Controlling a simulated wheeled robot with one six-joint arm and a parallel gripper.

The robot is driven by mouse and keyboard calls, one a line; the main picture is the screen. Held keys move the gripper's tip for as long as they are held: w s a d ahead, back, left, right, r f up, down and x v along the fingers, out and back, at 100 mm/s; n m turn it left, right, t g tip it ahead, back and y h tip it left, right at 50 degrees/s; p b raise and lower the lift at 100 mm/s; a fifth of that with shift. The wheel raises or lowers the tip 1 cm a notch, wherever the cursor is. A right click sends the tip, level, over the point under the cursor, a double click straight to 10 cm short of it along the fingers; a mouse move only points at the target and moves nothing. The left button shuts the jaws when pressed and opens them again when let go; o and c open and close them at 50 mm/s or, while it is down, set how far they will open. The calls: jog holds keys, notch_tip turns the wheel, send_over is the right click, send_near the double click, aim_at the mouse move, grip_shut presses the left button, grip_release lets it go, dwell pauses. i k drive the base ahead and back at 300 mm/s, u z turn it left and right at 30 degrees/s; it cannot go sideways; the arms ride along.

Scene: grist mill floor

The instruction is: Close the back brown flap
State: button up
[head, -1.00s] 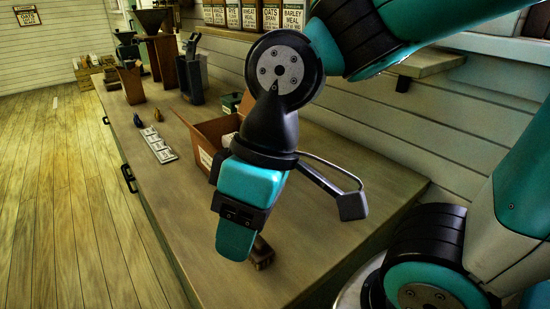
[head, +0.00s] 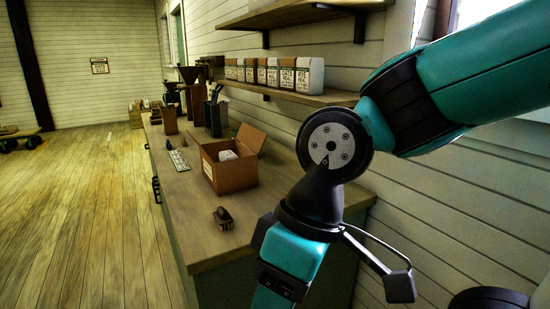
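The brown cardboard box (head: 236,179) stands open on the workbench, in the middle of the head view. One brown flap (head: 251,138) stands up and leans outward at its far right, wall side. Something white (head: 228,155) shows inside the box; the rest of the contents is hidden. My gripper (head: 280,286) is at the bottom of the view, in front of and to the right of the box and apart from it. Its lower end is cut off by the frame edge, so I cannot see the fingertips or whether they are open.
A small dark brush-like object (head: 223,217) lies on the bench (head: 197,220) near its front end. A white card strip (head: 179,160) lies left of the box. Hoppers and bins (head: 190,95) stand farther back. A shelf with labelled bags (head: 300,75) runs along the wall.

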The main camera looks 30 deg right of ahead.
aim_at(253, 139)
jog(key=z, duration=0.3)
jog(key=i, duration=0.85)
jog(key=z, duration=0.75)
jog(key=k, duration=1.25)
jog(key=z, duration=0.05)
jog(key=i, duration=0.4)
jog(key=u, duration=0.75)
jog(key=i, duration=1.1)
jog(key=z, duration=0.4)
